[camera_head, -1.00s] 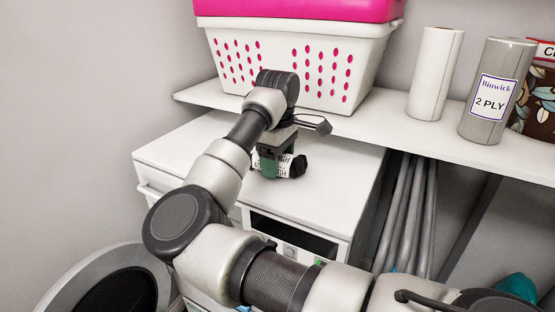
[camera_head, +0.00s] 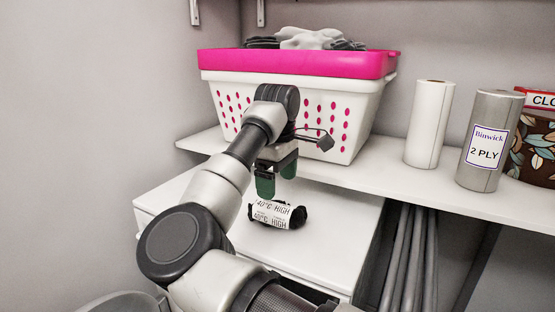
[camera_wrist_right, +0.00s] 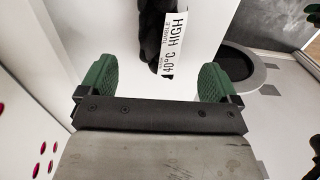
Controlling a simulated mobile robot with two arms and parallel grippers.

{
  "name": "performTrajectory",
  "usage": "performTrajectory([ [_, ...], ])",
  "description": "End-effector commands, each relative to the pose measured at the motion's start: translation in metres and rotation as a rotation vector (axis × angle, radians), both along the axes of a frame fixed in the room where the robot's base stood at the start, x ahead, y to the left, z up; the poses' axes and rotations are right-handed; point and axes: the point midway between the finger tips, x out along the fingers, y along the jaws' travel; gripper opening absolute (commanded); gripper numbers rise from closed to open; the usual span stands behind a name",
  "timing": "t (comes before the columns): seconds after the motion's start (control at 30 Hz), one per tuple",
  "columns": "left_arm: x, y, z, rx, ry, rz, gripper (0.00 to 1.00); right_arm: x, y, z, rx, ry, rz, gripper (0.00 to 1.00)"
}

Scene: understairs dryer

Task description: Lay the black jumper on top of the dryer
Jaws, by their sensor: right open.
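The black jumper (camera_head: 296,216) is a small rolled bundle with a white label reading "40°C HIGH". It lies on the white top of the dryer (camera_head: 335,225). In the right wrist view the jumper (camera_wrist_right: 152,35) shows beyond the fingertips, its label facing the camera. My right gripper (camera_head: 277,180) is open and empty, its green fingers pointing down above and slightly left of the jumper, apart from it. My arm hides part of the dryer's left side and front. My left gripper is not in view.
A shelf (camera_head: 390,160) runs behind and above the dryer. It carries a white and pink basket (camera_head: 350,110) with folded cloths, a white roll (camera_head: 428,125) and a grey "2 PLY" roll (camera_head: 487,140). Grey poles (camera_head: 408,265) stand right of the dryer.

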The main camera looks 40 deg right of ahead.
Motion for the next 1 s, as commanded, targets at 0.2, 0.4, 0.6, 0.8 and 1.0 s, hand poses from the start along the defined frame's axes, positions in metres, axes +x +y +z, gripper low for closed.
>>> performTrajectory([
  [0.2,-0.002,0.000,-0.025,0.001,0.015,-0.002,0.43,0.000,0.000,0.036,0.002,-0.001,0.000,0.92],
  [0.4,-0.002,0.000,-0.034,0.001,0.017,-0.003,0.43,0.000,0.000,0.043,0.001,0.000,-0.001,0.92],
  [0.6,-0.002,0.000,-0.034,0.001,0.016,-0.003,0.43,0.000,0.000,0.043,0.001,0.000,-0.001,0.92],
  [0.8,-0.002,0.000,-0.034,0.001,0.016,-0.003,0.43,0.000,0.000,0.043,0.001,0.000,-0.001,0.92],
  [1.0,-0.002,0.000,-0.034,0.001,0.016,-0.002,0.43,0.000,0.000,0.042,0.001,0.000,0.000,0.92],
])
